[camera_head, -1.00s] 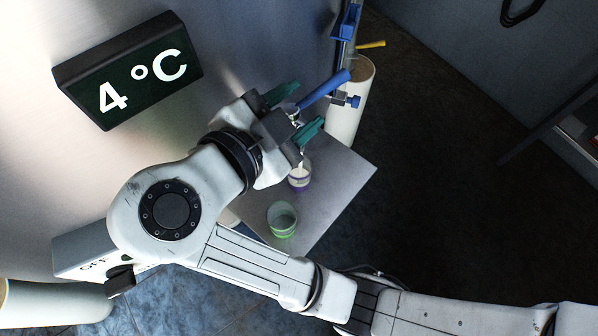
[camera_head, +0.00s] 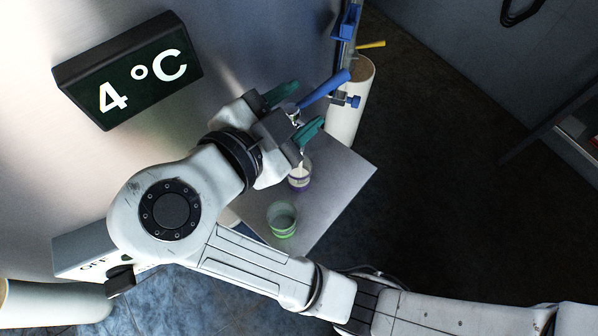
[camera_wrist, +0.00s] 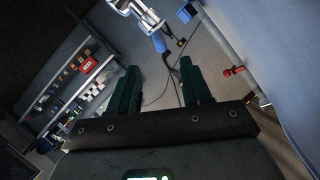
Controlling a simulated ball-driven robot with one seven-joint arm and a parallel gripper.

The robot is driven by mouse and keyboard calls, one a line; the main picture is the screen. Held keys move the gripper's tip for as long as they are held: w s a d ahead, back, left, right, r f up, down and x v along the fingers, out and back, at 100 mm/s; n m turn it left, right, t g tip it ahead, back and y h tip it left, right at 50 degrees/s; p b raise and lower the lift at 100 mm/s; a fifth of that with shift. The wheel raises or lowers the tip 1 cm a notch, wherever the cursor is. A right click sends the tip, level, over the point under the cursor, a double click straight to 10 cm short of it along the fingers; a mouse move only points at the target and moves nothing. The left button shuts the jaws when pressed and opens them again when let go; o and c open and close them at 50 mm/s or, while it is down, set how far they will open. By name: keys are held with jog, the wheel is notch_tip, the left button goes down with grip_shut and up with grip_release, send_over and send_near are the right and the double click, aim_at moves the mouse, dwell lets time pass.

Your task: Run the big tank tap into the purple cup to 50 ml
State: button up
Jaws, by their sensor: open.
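The purple cup (camera_head: 299,183), pale with a purple band, stands on the grey plate (camera_head: 330,178) below the tap, partly hidden by my gripper. A thin white streak, apparently milk, runs down into it; its level cannot be read. The tap's long blue lever (camera_head: 326,86) slants up to the right from between my fingers. My gripper (camera_head: 297,112) is open, one teal finger on each side of the lever's lower end; contact cannot be told. In the wrist view, a blue handle (camera_wrist: 158,42) on a bright metal fitting shows beyond my open gripper (camera_wrist: 159,68).
A green cup (camera_head: 282,219) stands on the plate nearer me, left of the purple cup. A dark 4 °C display (camera_head: 130,72) is on the tank wall. Dark floor lies clear at right.

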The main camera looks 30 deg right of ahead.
aim_at(328, 87)
dwell(0.3)
jog(key=shift+p+x, duration=1.3)
jog(key=shift+p, duration=0.2)
jog(key=p+x, duration=0.1)
jog(key=x, duration=0.7)
jog(key=shift+w+d, duration=0.1)
grip_shut()
